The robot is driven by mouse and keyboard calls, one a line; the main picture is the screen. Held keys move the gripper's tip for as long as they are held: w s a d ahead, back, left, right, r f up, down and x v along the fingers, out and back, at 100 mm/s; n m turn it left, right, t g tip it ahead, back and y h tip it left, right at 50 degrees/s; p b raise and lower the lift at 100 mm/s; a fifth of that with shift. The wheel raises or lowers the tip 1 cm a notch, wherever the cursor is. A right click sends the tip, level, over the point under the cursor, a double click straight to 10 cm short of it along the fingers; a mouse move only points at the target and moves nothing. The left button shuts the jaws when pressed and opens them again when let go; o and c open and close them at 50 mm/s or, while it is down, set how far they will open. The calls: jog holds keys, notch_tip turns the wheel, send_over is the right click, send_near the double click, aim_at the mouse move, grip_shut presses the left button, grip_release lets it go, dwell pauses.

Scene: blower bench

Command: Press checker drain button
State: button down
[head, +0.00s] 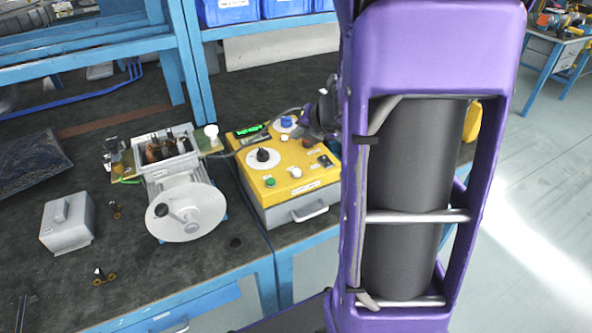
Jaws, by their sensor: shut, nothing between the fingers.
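The checker is a yellow box (255,205) with a grey lower front, on the right of the bench. Its top carries a large white dial with a black knob (263,156), a blue knob (287,121), a green button (269,182), a white button (295,172), a dark switch (325,161) and a lit green display (249,130). The labels are too small to read, so I cannot tell which is the drain button. My gripper (306,130) is shut and empty over the checker's back right, beside the blue knob. Whether it touches the panel is unclear.
A motor with a round grey disc (186,212) and open terminal box stands left of the checker, a cable between them. A grey cover (67,222) and small brass parts (104,277) lie further left. Blue bins (228,12) sit on the shelf behind.

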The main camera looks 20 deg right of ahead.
jog(key=shift+f, duration=0.2)
jog(key=b, duration=0.8)
send_over(297, 173)
jog(key=f, duration=0.7)
jog(key=shift+s+d+f, duration=0.1)
jog(key=shift+s+f, duration=0.2)
jog(key=shift+f+b, duration=0.3)
jog(key=shift+f, duration=0.1)
dwell(0.5)
jog(key=shift+f+b, duration=0.35)
jog(key=shift+f, duration=0.1)
jog(key=shift+f, duration=0.4)
dwell(1.1)
jog(key=shift+r+p, duration=0.75)
jog(key=shift+r, duration=0.05)
